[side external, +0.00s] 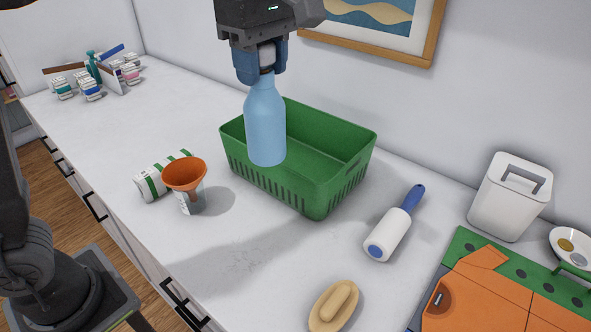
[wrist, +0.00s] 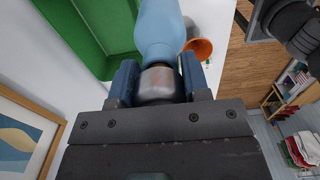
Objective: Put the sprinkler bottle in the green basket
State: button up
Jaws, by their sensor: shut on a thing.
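The light blue sprinkler bottle (side external: 265,122) hangs upright from my gripper (side external: 263,68), which is shut on its silvery neck. In the side external view the bottle overlaps the left part of the green basket (side external: 318,200), its bottom above or in front of the near rim; the exact depth is hard to tell. In the wrist view the bottle (wrist: 161,30) extends from between the blue fingers of my gripper (wrist: 158,84), with the green basket (wrist: 92,38) beside it to the left. The visible basket interior is empty.
A lint roller (side external: 394,225), a brush (side external: 334,306) and a white canister (side external: 509,196) are to the right. The wall is behind the basket.

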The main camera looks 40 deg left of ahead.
jog(key=shift+w+f, duration=0.95)
jog(key=shift+w, duration=5.45)
notch_tip(320, 180, down, 15)
jog(key=shift+d, duration=0.3)
jog(key=shift+s, duration=0.1)
jog(key=o, duration=1.2)
